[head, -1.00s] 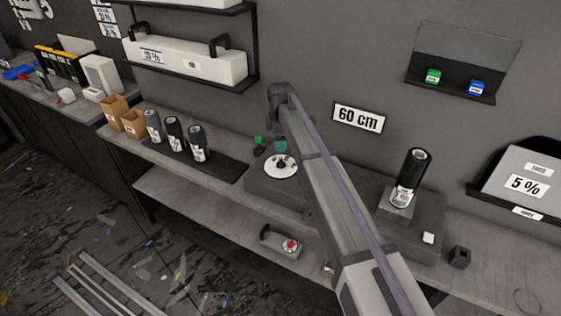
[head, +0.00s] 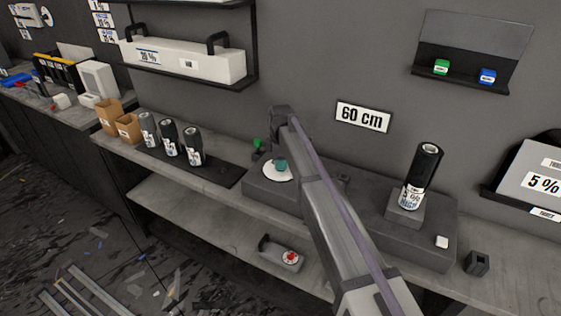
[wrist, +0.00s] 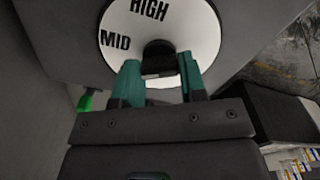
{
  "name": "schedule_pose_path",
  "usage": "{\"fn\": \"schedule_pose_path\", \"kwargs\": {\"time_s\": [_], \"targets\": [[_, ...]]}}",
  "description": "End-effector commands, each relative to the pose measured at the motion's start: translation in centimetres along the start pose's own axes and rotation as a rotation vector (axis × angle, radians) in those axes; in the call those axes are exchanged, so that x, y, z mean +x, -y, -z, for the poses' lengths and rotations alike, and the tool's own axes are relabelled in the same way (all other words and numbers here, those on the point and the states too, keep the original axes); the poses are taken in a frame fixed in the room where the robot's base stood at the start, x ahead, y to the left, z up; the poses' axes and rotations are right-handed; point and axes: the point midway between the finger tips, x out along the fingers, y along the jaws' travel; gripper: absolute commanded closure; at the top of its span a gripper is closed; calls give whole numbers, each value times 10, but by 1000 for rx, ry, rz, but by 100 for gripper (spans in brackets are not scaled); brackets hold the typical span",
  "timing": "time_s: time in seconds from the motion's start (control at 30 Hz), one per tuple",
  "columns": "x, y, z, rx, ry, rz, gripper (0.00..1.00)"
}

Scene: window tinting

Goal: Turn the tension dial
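The tension dial (head: 275,175) is a white disc on the grey block at the back of the bench. In the wrist view the dial face (wrist: 200,35) reads "MID" and "HIGH", with a black knob (wrist: 158,53) at its lower middle. My gripper (wrist: 160,68), with two teal fingers, is at the knob; in the head view it (head: 280,166) is right over the disc. The fingers are apart, one on each side of the knob, and look open. Contact with the knob cannot be made out. The lower part of the dial is hidden by my fingers.
Several dark rolls (head: 168,139) stand left on a black mat. A small green object (head: 257,144) sits beside the dial. A red knob device (head: 290,258) is on the lower shelf.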

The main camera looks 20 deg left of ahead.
Motion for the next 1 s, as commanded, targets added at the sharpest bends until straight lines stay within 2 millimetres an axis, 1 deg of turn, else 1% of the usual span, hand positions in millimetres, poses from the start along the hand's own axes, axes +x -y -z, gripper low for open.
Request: {"fn": "schedule_pose_path", "kwargs": {"time_s": [0.03, 0.2, 0.57, 0.77, 1.0], "targets": [[0, 0, 0, 0, 0, 0, 69], [0, 0, 0, 0, 0, 0, 85], [0, 0, 0, 48, 0, 0, 85], [0, 0, 0, 156, 0, 0, 85], [0, 0, 0, 360, 0, 0, 85]]}}
